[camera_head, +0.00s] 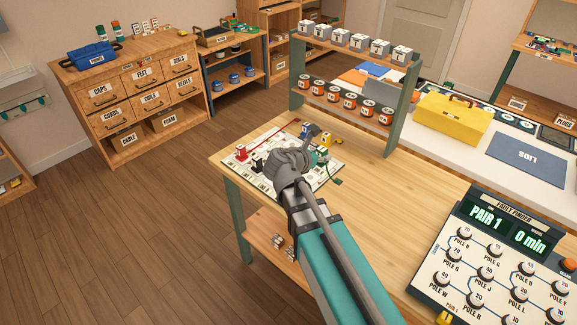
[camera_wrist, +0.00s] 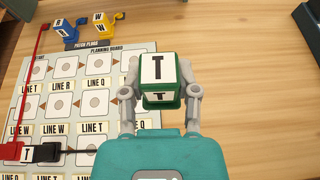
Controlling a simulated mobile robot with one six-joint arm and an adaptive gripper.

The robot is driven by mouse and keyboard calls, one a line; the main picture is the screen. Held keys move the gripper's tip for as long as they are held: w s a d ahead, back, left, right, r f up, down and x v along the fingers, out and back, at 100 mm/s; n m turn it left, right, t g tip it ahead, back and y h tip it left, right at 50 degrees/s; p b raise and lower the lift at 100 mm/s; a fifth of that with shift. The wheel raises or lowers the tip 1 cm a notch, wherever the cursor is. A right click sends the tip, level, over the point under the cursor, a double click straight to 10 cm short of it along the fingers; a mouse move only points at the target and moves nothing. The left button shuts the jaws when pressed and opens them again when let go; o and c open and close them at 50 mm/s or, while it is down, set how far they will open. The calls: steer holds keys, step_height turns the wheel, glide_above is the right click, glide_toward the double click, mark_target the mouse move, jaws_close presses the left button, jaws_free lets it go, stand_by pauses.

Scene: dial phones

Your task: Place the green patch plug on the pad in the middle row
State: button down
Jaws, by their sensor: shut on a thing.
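The green patch plug (camera_wrist: 158,94), marked T on white faces, is between the two fingers of my gripper (camera_wrist: 160,88) in the wrist view. Rows of white pads with round spots and LINE labels, such as LINE T and LINE W, show on the board. My gripper's teal body hides part of the lower rows. In the head view, my gripper (camera_head: 312,150) is over the board's right side and the green plug (camera_head: 322,156) is partly hidden by it.
A blue plug (camera_wrist: 65,30) and a yellow plug (camera_wrist: 100,22) stand by the board's far edge. A red plug (camera_wrist: 8,151) and a black plug (camera_wrist: 48,152) are at its left. The bare wooden tabletop (camera_wrist: 250,100) is clear to the right. A shelf rack (camera_head: 400,110) stands behind.

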steer(key=shift+n+t, duration=0.3)
steer(key=a, duration=0.1)
steer(key=s+a, duration=0.1)
steer(key=a, duration=0.2)
steer(key=shift+s+r, duration=0.2)
steer(key=shift+s, duration=0.05)
steer(key=w+a+f+b, duration=0.1)
steer(key=w+f+b, duration=0.2)
steer(key=w, duration=0.1)
steer(key=w+a+f+b, duration=0.2)
steer(key=w+f+b, duration=0.1)
steer(key=w, duration=0.1)
steer(key=w+a+f+b, duration=0.2)
steer(key=w+f, duration=0.1)
steer(key=w, duration=0.1)
steer(key=shift+w+b, duration=0.15)
steer(key=shift+b, duration=0.25)
steer(key=shift+w+a+f+b, duration=0.1)
steer(key=shift+w+f+b, duration=0.3)
steer(key=shift+f+b, duration=1.6)
